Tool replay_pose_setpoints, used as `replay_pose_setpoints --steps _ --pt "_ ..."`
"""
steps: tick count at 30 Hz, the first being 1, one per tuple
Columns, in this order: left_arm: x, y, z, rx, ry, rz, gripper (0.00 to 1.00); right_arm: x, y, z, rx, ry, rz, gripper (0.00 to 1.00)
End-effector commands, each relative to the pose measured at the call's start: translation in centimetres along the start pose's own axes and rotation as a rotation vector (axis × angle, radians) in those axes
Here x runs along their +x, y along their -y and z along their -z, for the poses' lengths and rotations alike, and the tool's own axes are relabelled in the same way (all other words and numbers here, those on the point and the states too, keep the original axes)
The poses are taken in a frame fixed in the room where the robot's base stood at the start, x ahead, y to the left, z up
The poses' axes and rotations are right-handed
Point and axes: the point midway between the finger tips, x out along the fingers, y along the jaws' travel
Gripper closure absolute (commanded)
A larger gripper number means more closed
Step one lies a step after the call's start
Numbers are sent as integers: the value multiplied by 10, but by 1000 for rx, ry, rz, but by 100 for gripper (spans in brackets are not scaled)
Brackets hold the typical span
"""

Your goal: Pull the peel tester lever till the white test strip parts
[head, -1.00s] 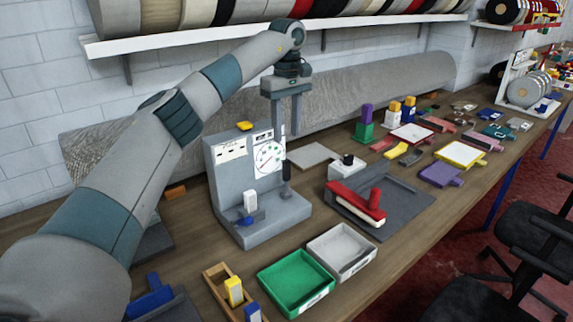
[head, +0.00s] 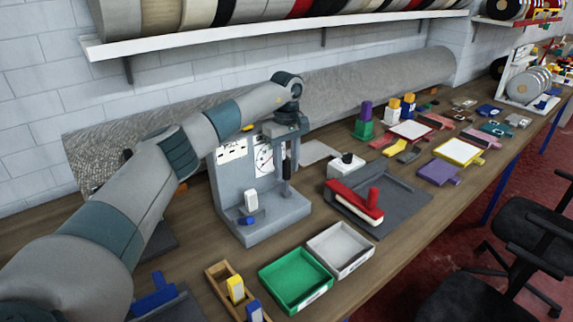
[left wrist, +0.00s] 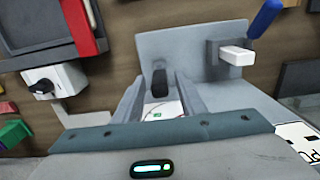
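The grey peel tester (head: 230,183) stands on the bench with a white dial face (head: 263,160). Its lever's black handle (head: 287,166) also shows in the left wrist view (left wrist: 159,82). My left gripper (head: 285,190) points down at the lever. In the left wrist view its two fingers (left wrist: 160,95) are spread with the black handle between them and gaps visible on both sides. A white piece (head: 250,200), perhaps the test strip, sits above a blue part (head: 247,220) on the tester's front. The white piece shows in the left wrist view (left wrist: 237,55) too. My right gripper is out of view.
A green tray (head: 270,275) and a grey tray (head: 345,262) lie in front of the tester. A red-handled tool (head: 350,200) on a dark base is to the right. A wooden holder (head: 216,280) is at the front. A grey roll (head: 380,85) lies behind.

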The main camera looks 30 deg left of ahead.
Motion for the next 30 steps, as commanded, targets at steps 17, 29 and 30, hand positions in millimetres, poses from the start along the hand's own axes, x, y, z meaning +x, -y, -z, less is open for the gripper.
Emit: replay_pose_setpoints --steps 17,29,30 --pt "0 0 -1 0 -6 1 100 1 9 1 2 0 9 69" --pt "2 -1 -15 5 -137 -1 100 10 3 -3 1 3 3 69" --pt "2 -1 -18 5 -159 -1 100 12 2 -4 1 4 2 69"
